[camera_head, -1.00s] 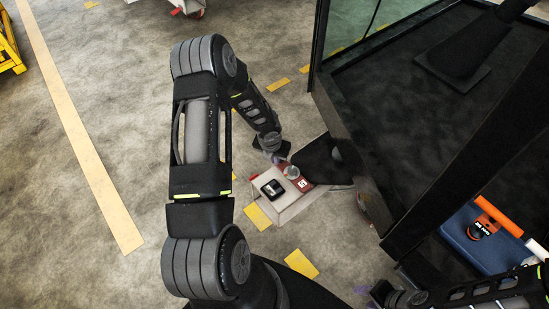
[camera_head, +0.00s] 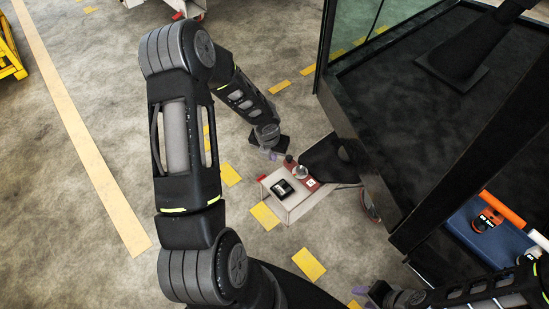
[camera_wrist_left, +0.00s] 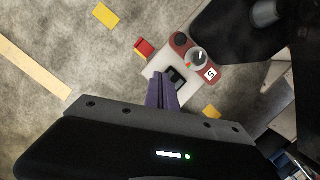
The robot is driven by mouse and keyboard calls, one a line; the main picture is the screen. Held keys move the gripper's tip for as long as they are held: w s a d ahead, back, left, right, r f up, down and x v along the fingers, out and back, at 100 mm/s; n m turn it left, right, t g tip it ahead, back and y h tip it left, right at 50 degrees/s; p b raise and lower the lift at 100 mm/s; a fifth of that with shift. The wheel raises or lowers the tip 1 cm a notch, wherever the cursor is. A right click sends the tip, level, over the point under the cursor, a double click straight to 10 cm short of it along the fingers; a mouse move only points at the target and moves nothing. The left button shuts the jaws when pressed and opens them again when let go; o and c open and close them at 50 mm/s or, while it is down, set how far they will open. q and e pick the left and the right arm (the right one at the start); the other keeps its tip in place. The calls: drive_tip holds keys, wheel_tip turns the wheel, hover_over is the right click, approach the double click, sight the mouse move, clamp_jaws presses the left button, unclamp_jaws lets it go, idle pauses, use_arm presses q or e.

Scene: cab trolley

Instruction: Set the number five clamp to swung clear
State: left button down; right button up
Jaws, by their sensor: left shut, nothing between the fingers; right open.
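The number five clamp is a red plate (camera_head: 312,184) with a white "5" label and a round silver knob (camera_head: 300,172), on a pale box (camera_head: 296,208). In the left wrist view the red plate (camera_wrist_left: 181,41) and knob (camera_wrist_left: 196,58) show clearly, with an orange mark by the knob. My left gripper (camera_head: 273,154) is shut and empty, above and beyond the box's far side. Its purple fingers (camera_wrist_left: 161,94) overlap the box's edge in the wrist view; they look apart from the knob. My right gripper (camera_head: 364,291) is open at the bottom, partly seen.
A black device (camera_head: 282,189) sits on the pale box, and a red block (camera_wrist_left: 145,49) is at its edge. The dark cab frame (camera_head: 400,190) stands close on the right. Open floor lies left.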

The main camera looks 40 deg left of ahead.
use_arm(q)
drive_tip(key=shift+v, duration=1.05)
drive_tip(key=s+d+f+n+t+h, duration=0.1)
drive_tip(key=s+d+f+n+h, duration=0.1)
drive_tip(key=d+n, duration=0.9)
drive_tip(key=s+d+f+n+h, duration=0.2)
drive_tip(key=d+n, duration=0.5)
drive_tip(key=n, duration=0.8)
drive_tip(key=s+d+f+n+g+h, duration=0.1)
drive_tip(key=s+d+f+n+g, duration=0.1)
drive_tip(key=s+d+n, duration=0.6)
drive_tip(key=s+d+f+p, duration=0.1)
drive_tip(key=s+d, duration=0.4)
drive_tip(key=s, duration=0.1)
drive_tip(key=shift+s+n+g, duration=0.3)
drive_tip(key=shift+s, duration=0.05)
